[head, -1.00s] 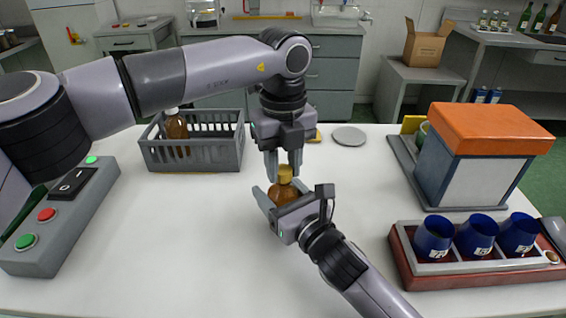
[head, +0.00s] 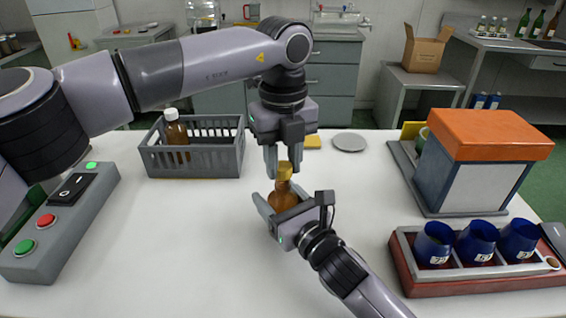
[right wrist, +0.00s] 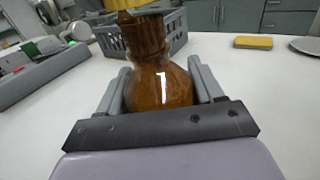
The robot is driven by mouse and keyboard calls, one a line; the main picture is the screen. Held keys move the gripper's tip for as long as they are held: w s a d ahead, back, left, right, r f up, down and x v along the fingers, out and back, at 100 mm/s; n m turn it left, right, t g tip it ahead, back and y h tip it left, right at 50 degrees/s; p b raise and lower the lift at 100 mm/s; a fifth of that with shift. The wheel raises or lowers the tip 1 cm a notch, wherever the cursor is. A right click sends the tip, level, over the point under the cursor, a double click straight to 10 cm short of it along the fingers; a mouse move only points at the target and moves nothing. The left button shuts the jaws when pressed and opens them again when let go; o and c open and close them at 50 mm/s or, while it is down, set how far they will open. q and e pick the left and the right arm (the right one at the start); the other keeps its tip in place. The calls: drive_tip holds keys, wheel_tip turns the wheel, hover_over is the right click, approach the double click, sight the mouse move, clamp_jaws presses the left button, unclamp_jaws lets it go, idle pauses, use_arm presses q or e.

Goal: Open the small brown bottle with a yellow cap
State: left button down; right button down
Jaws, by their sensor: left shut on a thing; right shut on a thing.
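The small brown bottle (head: 283,197) stands upright in my right gripper, above the white table's middle. My right gripper (head: 279,203) is shut around its body; the right wrist view shows the fingers on both sides of the brown glass (right wrist: 160,86). The yellow cap (head: 285,170) is at the top of the bottle, between the fingertips of my left gripper (head: 284,168), which points down from above and is shut on it. I cannot tell whether the cap is still seated on the neck. In the right wrist view the bottle's top is partly cut off and covered.
A grey crate (head: 192,163) with another brown bottle, white-capped (head: 175,130), stands at the back left. A switch box (head: 62,222) lies at the left. An orange-topped machine (head: 480,160) and a red rack of blue cups (head: 480,280) stand right. The front table is clear.

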sight(283, 166)
drive_tip(key=shift+f, duration=0.1)
use_arm(q)
drive_tip(key=shift+r, duration=2.05)
use_arm(e)
drive_tip(key=shift+c, duration=0.4)
unclamp_jaws()
drive_tip(key=shift+s+d, duration=0.1)
use_arm(q)
drive_tip(key=shift+f+b, duration=0.35)
drive_tip(key=shift+f, duration=0.05)
use_arm(e)
drive_tip(key=v, duration=1.2)
